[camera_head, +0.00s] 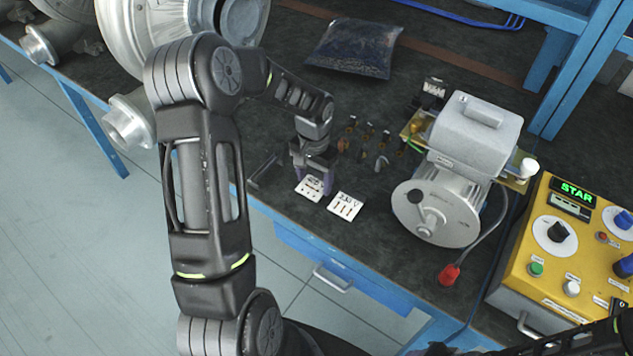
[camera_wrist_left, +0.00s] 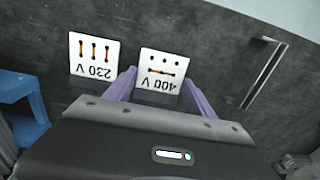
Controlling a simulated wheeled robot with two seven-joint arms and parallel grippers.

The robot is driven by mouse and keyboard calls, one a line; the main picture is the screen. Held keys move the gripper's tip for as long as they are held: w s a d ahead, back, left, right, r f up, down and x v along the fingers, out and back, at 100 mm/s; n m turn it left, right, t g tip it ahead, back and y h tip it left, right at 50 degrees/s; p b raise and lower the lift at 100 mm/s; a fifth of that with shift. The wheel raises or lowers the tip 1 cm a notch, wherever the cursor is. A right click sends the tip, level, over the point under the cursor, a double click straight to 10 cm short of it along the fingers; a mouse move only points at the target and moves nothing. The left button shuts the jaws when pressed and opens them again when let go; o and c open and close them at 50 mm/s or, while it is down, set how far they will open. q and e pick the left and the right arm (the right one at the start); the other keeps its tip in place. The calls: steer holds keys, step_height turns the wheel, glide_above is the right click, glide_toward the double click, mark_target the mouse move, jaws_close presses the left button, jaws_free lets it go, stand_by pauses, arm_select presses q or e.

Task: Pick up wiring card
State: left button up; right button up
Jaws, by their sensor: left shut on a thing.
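The white 400 V wiring card (camera_head: 308,189) is between the purple fingers of my left gripper (camera_head: 314,181), which is shut on it. In the left wrist view the 400 V card (camera_wrist_left: 161,69) shows upside down, with a finger on each side of it. The gripper points down at the bench, and I cannot tell whether the card touches the bench top. A second white card, marked 230 V (camera_head: 345,205), lies flat just beside it; it also shows in the left wrist view (camera_wrist_left: 94,56). My right gripper is not in view.
A grey motor (camera_head: 470,135) stands right of the cards, with a red-ended cable (camera_head: 449,275). Several small parts (camera_head: 368,133) stand behind the gripper. A yellow control box (camera_head: 560,250) is at the right, a dark bag (camera_head: 352,47) at the back. The bench edge is close in front.

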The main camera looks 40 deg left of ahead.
mark_target(314, 185)
arm_select(q)
steer(key=shift+r, duration=0.1)
steer(key=shift+c, duration=0.6)
steer(key=shift+r, duration=0.25)
step_height(314, 185, up, 9)
steer(key=b, duration=0.1)
steer(key=shift+r, duration=0.15)
